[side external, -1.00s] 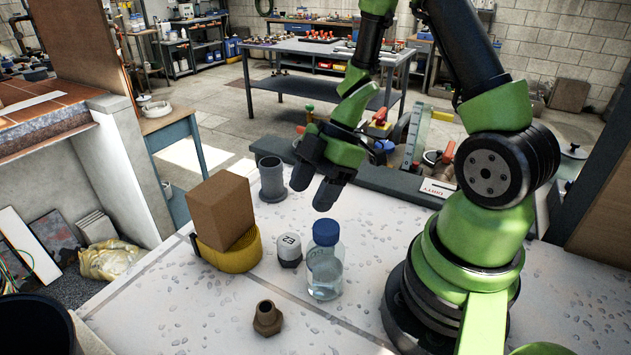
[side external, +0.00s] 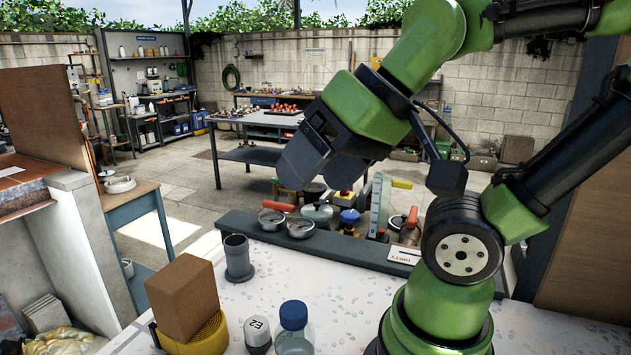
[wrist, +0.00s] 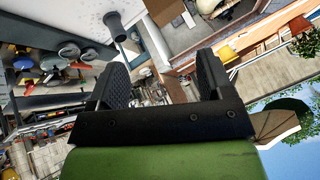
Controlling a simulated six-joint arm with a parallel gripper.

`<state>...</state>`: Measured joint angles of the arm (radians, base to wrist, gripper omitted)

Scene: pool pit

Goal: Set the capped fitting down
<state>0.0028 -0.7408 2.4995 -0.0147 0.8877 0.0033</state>
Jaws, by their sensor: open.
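The capped fitting (side external: 258,335), a white cap marked E2 on a grey body, stands upright on the pale table at the lower edge of the side view. It is between the brown block and the blue-capped bottle, and its base is partly cut off by the frame. My gripper (side external: 314,172) is high above the table, well clear of the fitting. In the wrist view, my gripper (wrist: 160,75) has its two dark fingers spread wide with nothing between them. I cannot make out the capped fitting in the wrist view.
A brown block (side external: 183,298) rests on a yellow ring (side external: 208,340). A clear bottle with a blue cap (side external: 294,316) stands right of the fitting. A grey flanged pipe (side external: 238,258) stands behind. A dark ledge (side external: 340,253) with valves and gauges beyond it borders the table.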

